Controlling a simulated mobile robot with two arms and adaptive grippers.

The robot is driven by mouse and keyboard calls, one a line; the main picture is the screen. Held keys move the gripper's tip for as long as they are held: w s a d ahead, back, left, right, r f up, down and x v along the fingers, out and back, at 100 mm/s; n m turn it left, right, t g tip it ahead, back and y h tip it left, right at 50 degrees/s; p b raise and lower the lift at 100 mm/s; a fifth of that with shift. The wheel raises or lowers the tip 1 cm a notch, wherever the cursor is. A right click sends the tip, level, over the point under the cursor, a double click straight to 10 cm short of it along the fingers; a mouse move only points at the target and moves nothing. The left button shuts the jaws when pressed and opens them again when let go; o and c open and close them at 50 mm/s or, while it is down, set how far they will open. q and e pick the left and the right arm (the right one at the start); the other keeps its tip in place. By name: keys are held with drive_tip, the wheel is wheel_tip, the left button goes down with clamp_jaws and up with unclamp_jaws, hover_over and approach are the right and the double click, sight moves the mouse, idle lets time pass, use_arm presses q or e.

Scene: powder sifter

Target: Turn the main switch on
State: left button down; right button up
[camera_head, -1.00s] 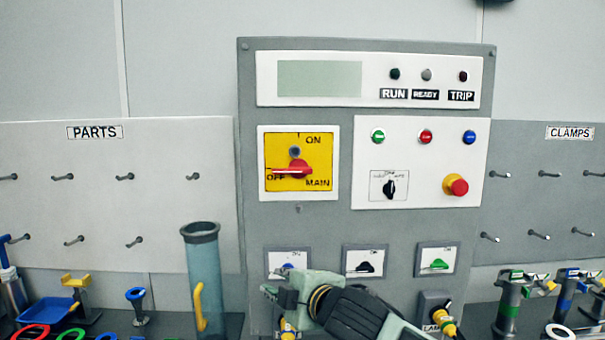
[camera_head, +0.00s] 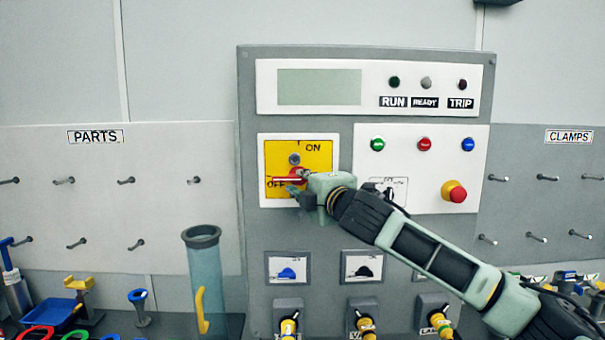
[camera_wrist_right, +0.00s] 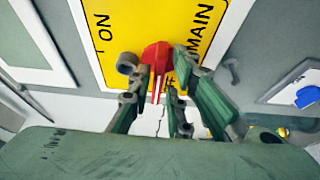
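The main switch is a red rotary handle (camera_head: 293,177) on a yellow plate (camera_head: 318,160) marked ON, OFF and MAIN. Its pointer lies level, toward OFF on the left. My right gripper (camera_head: 300,194) is at the handle, covering its right side and the MAIN label. In the right wrist view the red handle (camera_wrist_right: 157,58) shows between the two fingertips of my right gripper (camera_wrist_right: 160,82). The fingers are apart, one on each side of the handle's pointer. Whether either touches it is not clear. My left gripper is not in view.
A control panel (camera_head: 256,235) carries a display (camera_head: 319,87), lamps, coloured buttons and a red emergency knob (camera_head: 457,194). My right arm crosses its lower right. A clear blue cylinder (camera_head: 205,280) stands below left. Pegboards flank the panel.

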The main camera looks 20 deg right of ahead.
drive_tip(key=shift+w, duration=0.6)
drive_tip(key=shift+a, duration=0.1)
clamp_jaws()
drive_tip(key=shift+f, duration=0.1)
